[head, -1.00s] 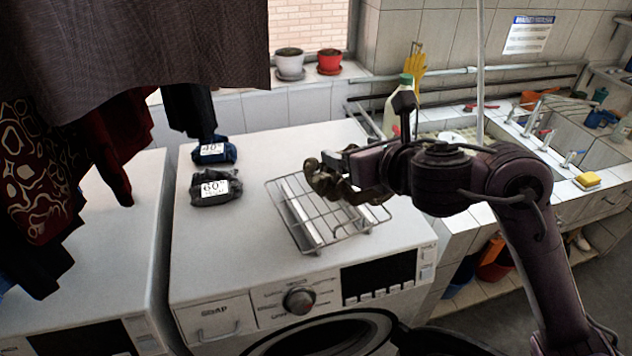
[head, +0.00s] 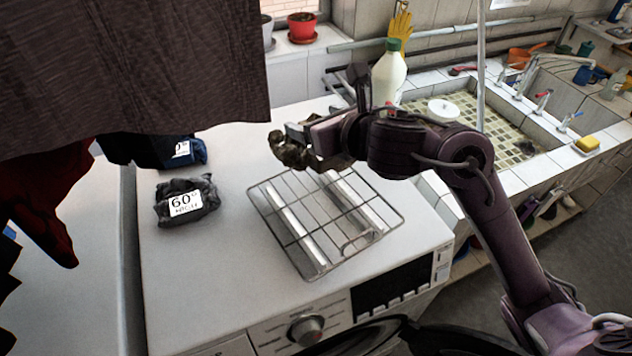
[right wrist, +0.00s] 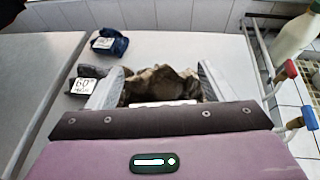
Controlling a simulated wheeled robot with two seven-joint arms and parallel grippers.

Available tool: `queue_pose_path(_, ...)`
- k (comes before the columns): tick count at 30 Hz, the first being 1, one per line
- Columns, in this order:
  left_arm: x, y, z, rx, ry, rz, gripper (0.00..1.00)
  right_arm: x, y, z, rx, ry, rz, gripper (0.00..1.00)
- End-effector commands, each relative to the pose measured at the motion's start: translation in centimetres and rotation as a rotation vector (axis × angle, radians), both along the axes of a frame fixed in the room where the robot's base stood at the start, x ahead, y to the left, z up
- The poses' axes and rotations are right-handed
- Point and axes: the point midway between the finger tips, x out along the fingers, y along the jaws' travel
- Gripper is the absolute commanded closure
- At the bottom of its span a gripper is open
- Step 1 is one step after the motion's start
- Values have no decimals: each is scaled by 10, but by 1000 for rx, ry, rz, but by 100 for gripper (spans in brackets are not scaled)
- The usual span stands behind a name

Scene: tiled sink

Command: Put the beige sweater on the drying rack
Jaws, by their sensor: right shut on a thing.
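My right gripper (head: 292,140) is shut on a crumpled, brownish-beige sweater (head: 288,154), seen against the far edge of the rack in the head view. The sweater also shows between the two fingers in the right wrist view (right wrist: 160,86). The wire drying rack (head: 296,226) lies flat on top of the white washing machine, with nothing on it. Whether the sweater touches the rack's far edge, I cannot tell. My left gripper is not in view.
A dark folded garment labelled 60° (head: 187,200) and a blue one (head: 185,152) lie left of the rack on the washing machine (head: 200,270). Dark cloth (head: 130,60) hangs at upper left. A white bottle (head: 389,75) stands behind my arm, near the tiled sink.

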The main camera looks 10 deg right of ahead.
Motion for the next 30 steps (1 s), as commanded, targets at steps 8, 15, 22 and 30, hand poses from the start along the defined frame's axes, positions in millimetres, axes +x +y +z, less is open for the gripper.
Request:
queue_pose_path(8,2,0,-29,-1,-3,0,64,0,1,-75,4,4,0,80)
queue_pose_path(15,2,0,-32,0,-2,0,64,1,0,-97,3,-3,1,80)
queue_pose_path(22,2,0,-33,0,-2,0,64,1,1,-127,5,1,1,80)
queue_pose_path(30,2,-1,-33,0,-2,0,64,1,0,-134,2,-6,0,80)
